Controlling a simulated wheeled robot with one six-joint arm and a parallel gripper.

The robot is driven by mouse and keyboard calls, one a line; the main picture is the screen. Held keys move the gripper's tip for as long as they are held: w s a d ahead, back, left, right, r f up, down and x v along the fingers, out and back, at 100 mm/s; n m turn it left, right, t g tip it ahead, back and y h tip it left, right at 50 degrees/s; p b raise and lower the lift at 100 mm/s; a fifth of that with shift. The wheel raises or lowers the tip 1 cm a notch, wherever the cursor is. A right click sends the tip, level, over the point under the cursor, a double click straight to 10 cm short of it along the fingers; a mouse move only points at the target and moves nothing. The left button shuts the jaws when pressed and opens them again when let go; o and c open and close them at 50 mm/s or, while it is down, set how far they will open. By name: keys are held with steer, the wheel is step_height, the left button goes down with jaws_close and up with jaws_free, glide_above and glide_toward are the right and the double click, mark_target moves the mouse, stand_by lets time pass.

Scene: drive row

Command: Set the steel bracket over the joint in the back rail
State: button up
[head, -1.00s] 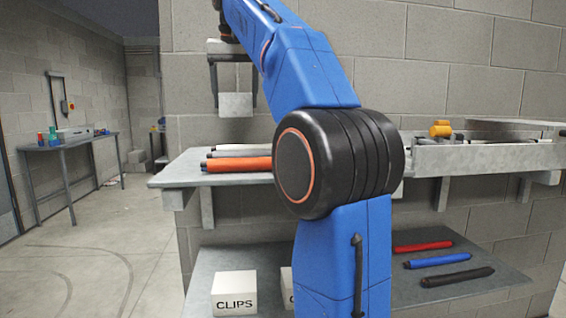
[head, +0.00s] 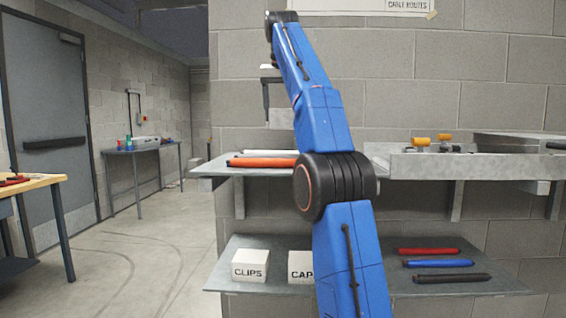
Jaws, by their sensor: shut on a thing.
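My gripper (head: 281,104) is raised in front of the block wall, above the left part of the shelf. Its left finger shows, and my own arm hides the right one. It is shut on the steel bracket (head: 281,118), a pale grey block at the fingertips, partly hidden by my arm. A long grey metal channel (head: 470,166) runs along the wall at right, well apart from the bracket. I cannot tell which part is the back rail, and its joint cannot be made out.
Orange-yellow pieces (head: 422,141) and a grey slab (head: 520,143) are at the channel. Orange and white rods lie on the left shelf (head: 222,166). The lower shelf (head: 250,287) bears white boxes and coloured rods. A wooden-topped table (head: 35,183) stands left; floor between is open.

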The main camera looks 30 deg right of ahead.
steer(key=shift+w+d+f, duration=0.1)
steer(key=shift+w+f, duration=0.05)
steer(key=shift+w, duration=0.2)
steer(key=shift+f, duration=4.95)
steer(key=shift+f, duration=0.1)
steer(key=o, duration=1.2)
steer(key=shift+c, duration=0.2)
